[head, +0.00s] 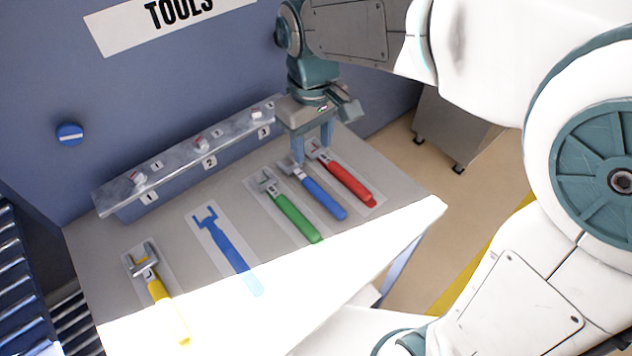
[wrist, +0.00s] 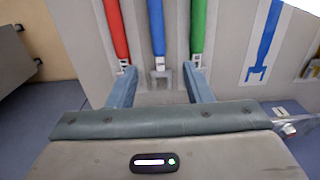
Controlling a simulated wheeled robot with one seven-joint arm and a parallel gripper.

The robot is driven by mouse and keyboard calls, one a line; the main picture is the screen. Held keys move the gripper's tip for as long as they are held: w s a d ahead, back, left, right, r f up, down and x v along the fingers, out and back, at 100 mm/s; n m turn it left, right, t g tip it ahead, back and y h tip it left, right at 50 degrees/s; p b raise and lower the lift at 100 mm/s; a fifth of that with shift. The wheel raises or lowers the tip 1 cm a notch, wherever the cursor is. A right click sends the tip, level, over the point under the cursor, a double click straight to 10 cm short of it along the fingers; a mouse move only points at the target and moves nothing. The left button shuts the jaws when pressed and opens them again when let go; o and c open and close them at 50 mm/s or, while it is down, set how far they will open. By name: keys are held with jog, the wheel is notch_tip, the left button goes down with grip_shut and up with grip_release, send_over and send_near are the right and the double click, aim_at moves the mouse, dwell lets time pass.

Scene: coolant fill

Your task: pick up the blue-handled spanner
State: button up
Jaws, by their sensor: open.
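The blue-handled spanner (head: 322,195) lies on a pale card on the grey bench, between the green and red spanners. In the wrist view its blue handle (wrist: 157,25) runs up out of the frame and its grey jaw end lies between my fingers. My gripper (head: 312,152) is open and empty, pointing down over the spanner's jaw end. The wrist view shows my gripper's fingertips (wrist: 158,70) on either side of the spanner, apart from it. I cannot tell the exact height of the fingertips above the bench.
A green spanner (head: 292,215) lies to the left and a red spanner (head: 345,180) to the right. A flat blue spanner shape (head: 228,250) and a yellow spanner (head: 160,295) are farther left. A metal rail (head: 185,155) with numbered labels stands behind.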

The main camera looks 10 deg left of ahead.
aim_at(315, 186)
jog(key=f, duration=1.2)
jog(key=shift+d, duration=0.2)
grip_shut()
